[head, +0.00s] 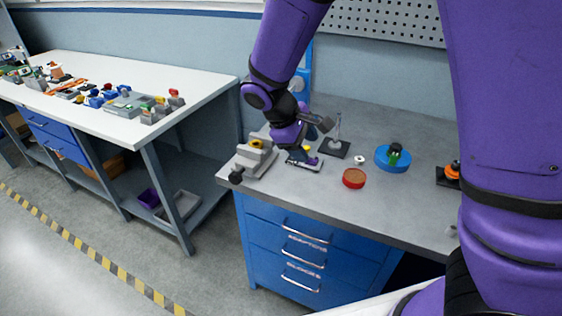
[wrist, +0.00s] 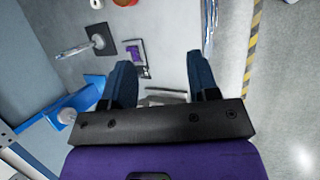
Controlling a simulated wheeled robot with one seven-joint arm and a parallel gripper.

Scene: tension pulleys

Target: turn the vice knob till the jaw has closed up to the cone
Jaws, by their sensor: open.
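The grey vice (head: 262,162) sits near the left front corner of the grey bench. Its dark round knob (head: 236,176) sticks out at the front left end. A small yellow piece, probably the cone (head: 257,144), shows at the top of the vice; the gap between it and the jaw is too small to tell. My gripper (wrist: 160,64) is open and empty, its two dark blue fingers wide apart. In the wrist view part of a grey body, likely the vice (wrist: 165,94), shows between the fingers; the rest is hidden, and I cannot make out the knob there.
Right of the vice lie a small tray with a purple piece (wrist: 135,55) and a dark plate with a clear upright part (head: 335,149). A red dish (head: 354,178) and blue dish (head: 391,160) stand further right. The bench's front edge is close to the knob.

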